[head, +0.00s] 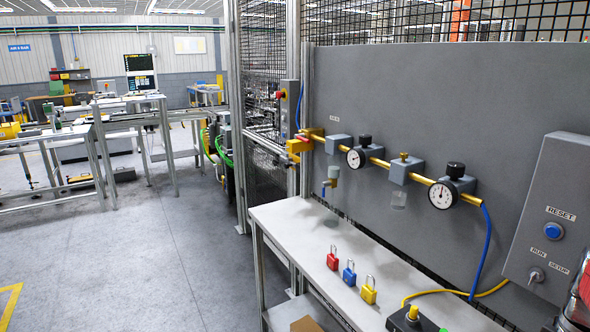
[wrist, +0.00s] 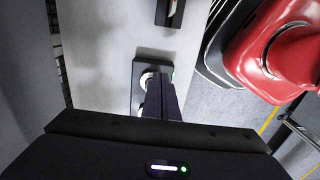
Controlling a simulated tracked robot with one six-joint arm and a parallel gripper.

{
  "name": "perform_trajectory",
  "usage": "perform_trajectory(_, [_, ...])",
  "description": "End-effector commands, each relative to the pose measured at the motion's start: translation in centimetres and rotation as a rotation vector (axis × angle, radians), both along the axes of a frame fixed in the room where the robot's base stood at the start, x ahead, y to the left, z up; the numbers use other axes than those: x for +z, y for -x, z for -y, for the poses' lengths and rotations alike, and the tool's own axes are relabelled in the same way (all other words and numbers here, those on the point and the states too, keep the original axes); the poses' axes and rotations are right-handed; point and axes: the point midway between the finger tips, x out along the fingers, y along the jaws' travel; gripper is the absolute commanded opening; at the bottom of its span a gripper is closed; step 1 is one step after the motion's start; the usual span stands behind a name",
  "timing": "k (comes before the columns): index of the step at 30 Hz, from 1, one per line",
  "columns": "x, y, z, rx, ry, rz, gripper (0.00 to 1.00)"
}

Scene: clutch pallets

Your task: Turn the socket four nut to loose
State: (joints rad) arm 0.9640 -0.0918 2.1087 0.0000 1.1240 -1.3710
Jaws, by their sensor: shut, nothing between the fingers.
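My gripper (wrist: 160,88) shows in the wrist view with its dark fingers together and nothing between them. The fingertips overlap a dark block (wrist: 140,68) on the pale bench top and partly hide it. A whitish round part sits on this block beside the fingers, and a small green spot shows at its right. Whether the fingers touch it, I cannot tell. No part is readable as the socket four nut in either view. In the head view my gripper cannot be made out.
The pale bench (head: 300,232) carries red (head: 333,260), blue (head: 349,275) and yellow (head: 369,292) padlocks and a dark box with a yellow knob (head: 413,312). A brass pipe with gauges (head: 443,194) crosses the grey panel behind. A control box (head: 553,215) hangs right. Open floor lies left.

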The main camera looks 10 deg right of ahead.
Motion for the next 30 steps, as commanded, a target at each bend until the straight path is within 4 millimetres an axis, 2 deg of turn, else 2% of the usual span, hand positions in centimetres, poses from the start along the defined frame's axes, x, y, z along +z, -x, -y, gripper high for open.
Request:
perform_trajectory(15, [-5.1,0.0,0.0,-0.001,-0.003,-0.001,0.0])
perform_trajectory(22, [-6.3,0.1,-0.2,-0.001,-0.007,-0.005,0.0])
perform_trajectory(30, [-6.3,0.1,-0.1,-0.002,-0.005,-0.003,0.0])
